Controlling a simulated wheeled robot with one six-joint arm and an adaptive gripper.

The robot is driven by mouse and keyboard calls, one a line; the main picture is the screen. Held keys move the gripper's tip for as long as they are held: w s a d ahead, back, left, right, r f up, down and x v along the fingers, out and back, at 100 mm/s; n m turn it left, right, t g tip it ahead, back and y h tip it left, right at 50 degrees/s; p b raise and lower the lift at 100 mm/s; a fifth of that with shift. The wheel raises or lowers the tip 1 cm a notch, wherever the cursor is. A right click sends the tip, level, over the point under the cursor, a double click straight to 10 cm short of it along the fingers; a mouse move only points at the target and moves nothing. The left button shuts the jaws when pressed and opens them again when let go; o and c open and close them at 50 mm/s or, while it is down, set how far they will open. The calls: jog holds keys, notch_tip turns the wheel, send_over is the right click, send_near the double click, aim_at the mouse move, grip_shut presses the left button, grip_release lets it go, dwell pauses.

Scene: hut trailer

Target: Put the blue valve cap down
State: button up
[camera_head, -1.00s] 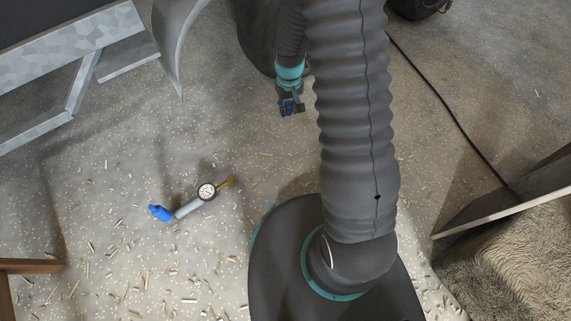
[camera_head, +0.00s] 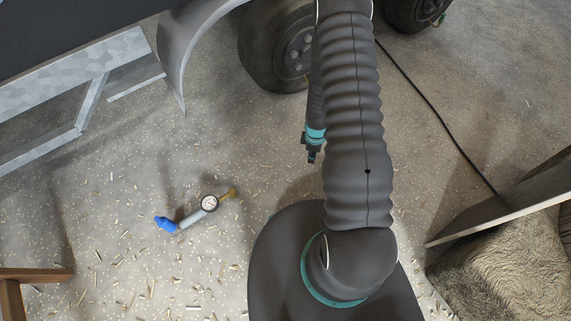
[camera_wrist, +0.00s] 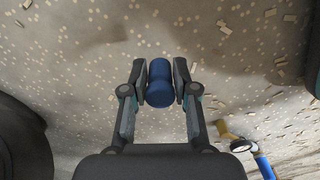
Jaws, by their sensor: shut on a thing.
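The blue valve cap (camera_wrist: 160,84) is a small dark blue cylinder. In the wrist view it sits between the two fingers of my gripper (camera_wrist: 159,82), which are shut on it from both sides. Speckled floor shows beyond it. In the head view my gripper (camera_head: 311,157) hangs beside my arm column. The cap cannot be made out there, and its height above the floor is hard to tell.
A pressure gauge (camera_head: 209,203) with a blue end lies on the floor, left of my base; its part shows in the wrist view (camera_wrist: 240,146). A trailer wheel (camera_head: 285,55) and fender (camera_head: 185,60) stand behind. Wood chips litter the floor. A wooden board (camera_head: 500,210) is at right.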

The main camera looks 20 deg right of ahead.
send_over(286, 167)
notch_tip(286, 167, down, 6)
jog(key=shift+a+f, duration=0.1)
jog(key=shift+f, duration=1.9)
jog(key=shift+s+f+b, duration=0.1)
jog(key=shift+f+b, duration=0.1)
jog(key=shift+b, duration=0.1)
jog(key=o, duration=0.7)
jog(key=shift+o, duration=0.2)
jog(key=shift+r, duration=0.2)
